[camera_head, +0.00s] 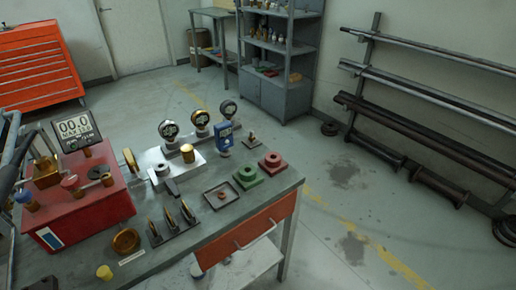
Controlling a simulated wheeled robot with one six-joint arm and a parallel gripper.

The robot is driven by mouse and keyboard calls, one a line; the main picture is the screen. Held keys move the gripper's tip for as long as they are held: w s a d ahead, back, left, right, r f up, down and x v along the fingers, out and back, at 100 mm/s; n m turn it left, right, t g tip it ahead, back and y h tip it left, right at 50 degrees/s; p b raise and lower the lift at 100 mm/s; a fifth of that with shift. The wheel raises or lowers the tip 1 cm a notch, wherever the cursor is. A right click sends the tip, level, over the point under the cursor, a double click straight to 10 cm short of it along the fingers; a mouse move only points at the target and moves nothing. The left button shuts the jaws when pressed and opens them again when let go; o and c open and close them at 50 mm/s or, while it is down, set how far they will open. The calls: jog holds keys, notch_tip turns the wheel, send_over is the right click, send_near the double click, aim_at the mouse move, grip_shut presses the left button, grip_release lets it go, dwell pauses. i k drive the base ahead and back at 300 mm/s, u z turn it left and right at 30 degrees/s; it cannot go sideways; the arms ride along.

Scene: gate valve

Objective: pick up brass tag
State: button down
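No piece in view is clearly marked as the brass tag. Brass-coloured candidates are a round shallow brass piece (126,241) on the bench's front left and an upright brass disc (131,160) behind it, beside the red box. A dark rack (172,222) holds several thin upright pieces with brass-coloured parts; they are too small to identify. A small yellow cylinder (104,272) stands near the bench's front edge. My gripper does not show; only dark grey bars, which I cannot identify, cut into the left edge.

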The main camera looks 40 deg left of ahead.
aim_at(186, 211)
jog(key=i, duration=3.5)
jog(key=u, duration=4.6)
jog(key=i, duration=0.5)
